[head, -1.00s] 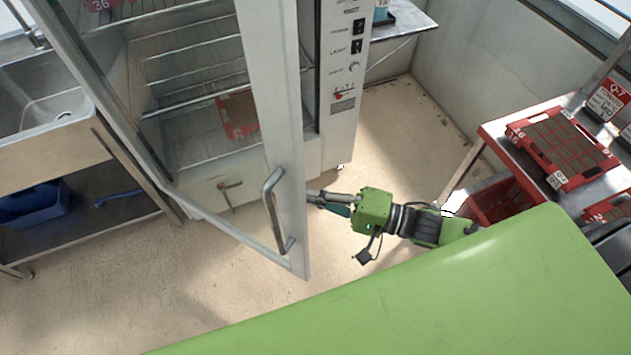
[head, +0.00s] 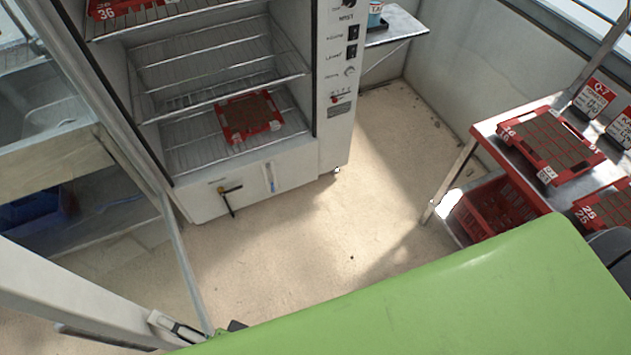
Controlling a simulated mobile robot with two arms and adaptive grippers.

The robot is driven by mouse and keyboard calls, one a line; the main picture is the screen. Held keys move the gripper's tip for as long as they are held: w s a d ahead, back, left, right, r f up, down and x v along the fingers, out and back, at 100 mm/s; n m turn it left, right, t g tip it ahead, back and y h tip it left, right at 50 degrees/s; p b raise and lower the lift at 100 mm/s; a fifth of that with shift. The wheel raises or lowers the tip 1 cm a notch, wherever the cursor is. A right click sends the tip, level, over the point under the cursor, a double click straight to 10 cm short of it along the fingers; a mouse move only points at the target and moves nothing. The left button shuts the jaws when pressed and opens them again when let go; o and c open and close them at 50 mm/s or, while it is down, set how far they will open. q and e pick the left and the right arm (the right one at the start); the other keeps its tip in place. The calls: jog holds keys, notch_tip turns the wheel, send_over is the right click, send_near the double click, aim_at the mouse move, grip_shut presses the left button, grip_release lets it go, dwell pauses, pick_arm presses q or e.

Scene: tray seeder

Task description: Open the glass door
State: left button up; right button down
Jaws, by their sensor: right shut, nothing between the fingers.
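The glass door (head: 60,288) stands swung wide open at the left, its pale frame crossing the lower left corner. Part of its grey handle (head: 105,337) shows below the frame. The cabinet front is uncovered, with wire shelves (head: 215,70) inside. My right gripper (head: 168,323) is at the bottom left, close to the door frame's free end. It is shut and empty; my green body hides part of it. I cannot tell whether it touches the door. My left gripper is not in view.
Red trays sit on the cabinet's upper shelf (head: 120,8) and lower shelf (head: 248,116). A sink (head: 50,115) lies left, partly behind the glass. A metal rack with red trays (head: 550,150) and a red crate (head: 490,210) stands right. The floor (head: 300,250) between is clear.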

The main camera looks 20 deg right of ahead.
aim_at(147, 339)
jog(key=a, duration=0.4)
jog(key=shift+s+f+b, duration=0.1)
jog(key=shift+s+b, duration=0.2)
jog(key=shift+s+a, duration=0.15)
jog(key=shift+a, duration=0.45)
jog(key=shift+d, duration=0.2)
